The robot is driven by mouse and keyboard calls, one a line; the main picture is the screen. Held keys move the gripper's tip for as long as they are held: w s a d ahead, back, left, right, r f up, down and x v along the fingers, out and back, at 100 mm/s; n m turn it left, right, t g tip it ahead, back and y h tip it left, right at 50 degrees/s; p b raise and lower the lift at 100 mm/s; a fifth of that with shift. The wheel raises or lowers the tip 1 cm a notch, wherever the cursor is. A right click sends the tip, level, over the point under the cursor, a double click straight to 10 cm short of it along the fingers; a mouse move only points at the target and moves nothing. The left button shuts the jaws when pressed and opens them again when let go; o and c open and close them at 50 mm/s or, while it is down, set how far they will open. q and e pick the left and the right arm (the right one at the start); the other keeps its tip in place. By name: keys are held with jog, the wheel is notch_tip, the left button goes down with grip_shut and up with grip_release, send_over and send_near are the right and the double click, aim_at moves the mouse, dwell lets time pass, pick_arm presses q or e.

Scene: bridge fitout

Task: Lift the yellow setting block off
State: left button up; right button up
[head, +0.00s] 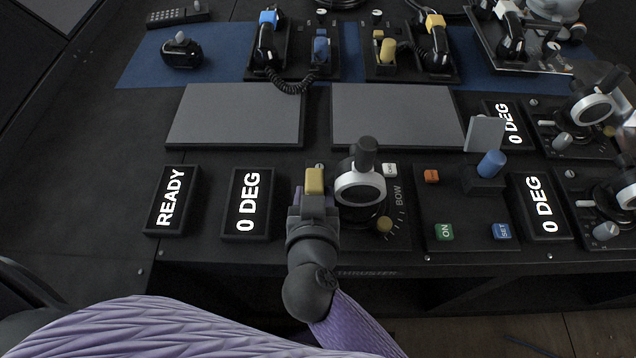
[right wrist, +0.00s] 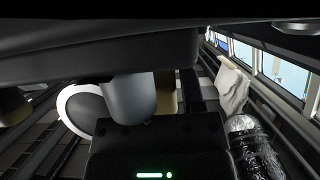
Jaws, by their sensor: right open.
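The yellow setting block (head: 314,181) stands beside the left side of the bow thruster lever with its white ring (head: 361,189). My right gripper (head: 313,198) is open at the near side of the block, close to it. I cannot tell whether its fingers are around the block or touch it. In the right wrist view, a tan-yellow part (right wrist: 165,92), probably the block, shows partly behind a grey cylinder (right wrist: 133,97). The block's lower part is hidden by my gripper. My left gripper is not in view.
Display boxes reading READY (head: 171,200) and 0 DEG (head: 248,203) stand to the left. A panel with a blue knob (head: 491,164) and buttons is to the right. Two grey plates (head: 236,115) lie behind. Handsets (head: 266,45) stand on a blue mat at the back.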

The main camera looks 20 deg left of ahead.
jog(key=shift+s+r, duration=0.15)
jog(key=shift+r, duration=0.05)
jog(key=shift+c, duration=0.3)
grip_shut()
